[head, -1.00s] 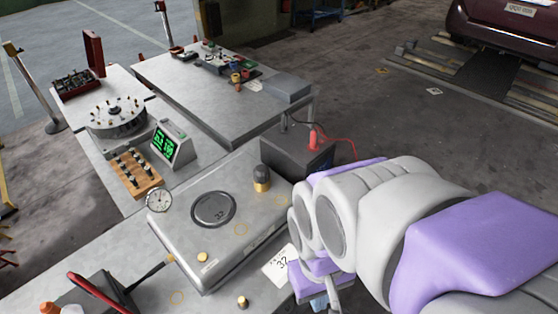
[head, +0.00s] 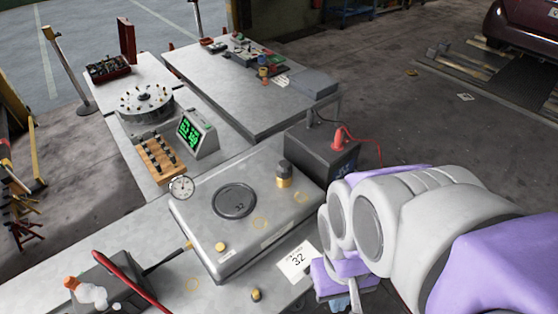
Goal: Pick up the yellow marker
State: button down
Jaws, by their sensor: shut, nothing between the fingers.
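I cannot pick out a yellow marker for certain. A small yellow piece (head: 264,72) stands among small parts on the far grey table, too small to identify. My gripper (head: 350,298) is at the lower right, beside the card marked 32, partly hidden by my arm and cut by the frame's bottom edge. It is shut and holds nothing visible.
The metal scale (head: 207,249) bears a round disc, a brass-based weight (head: 284,174) and a small brass knob. A dark box (head: 318,152) with red leads stands behind it. A dial gauge (head: 182,188), wooden rack and green display stand left. Open floor lies right.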

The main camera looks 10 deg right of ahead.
aim_at(256, 298)
jog(key=u, duration=1.4)
jog(key=z, duration=0.6)
jog(key=k+j+u, duration=0.1)
jog(key=k+j, duration=0.65)
